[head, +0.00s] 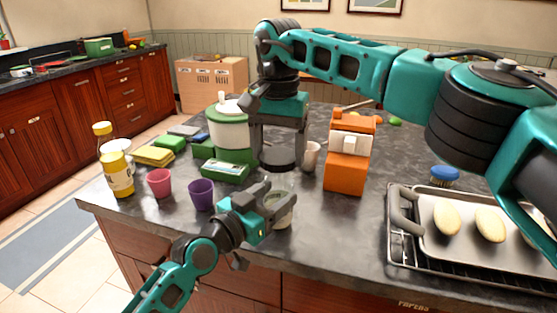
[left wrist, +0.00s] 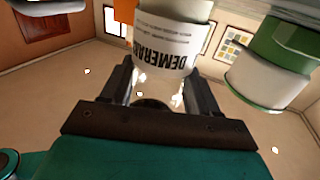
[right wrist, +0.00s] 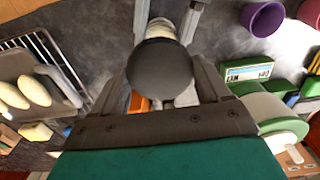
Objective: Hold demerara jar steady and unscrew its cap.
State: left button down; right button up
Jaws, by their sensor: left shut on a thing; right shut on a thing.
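The demerara jar (head: 284,217) is clear glass with a white label. My left gripper (head: 268,209) is shut around it near the counter's front edge. The jar's label, reading DEMERARA, shows in the left wrist view (left wrist: 165,52) between the fingers. The dark round cap (head: 279,159) is above the jar, between the fingers of my right gripper (head: 279,150), which is shut on it. The cap also shows from above in the right wrist view (right wrist: 161,66), partly covering the jar. The cap looks apart from the jar's top, but the clear glass makes the gap hard to judge.
A purple cup (head: 201,195), a pink cup (head: 159,183) and a yellow bottle (head: 117,174) stand left. A green-and-white canister (head: 228,130) is behind. An orange machine (head: 346,172) and a beige cup (head: 311,156) stand right. A metal tray (head: 430,250) with pale oval items lies further right.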

pick_arm(q)
jog(key=shift+c, duration=0.9)
grip_release()
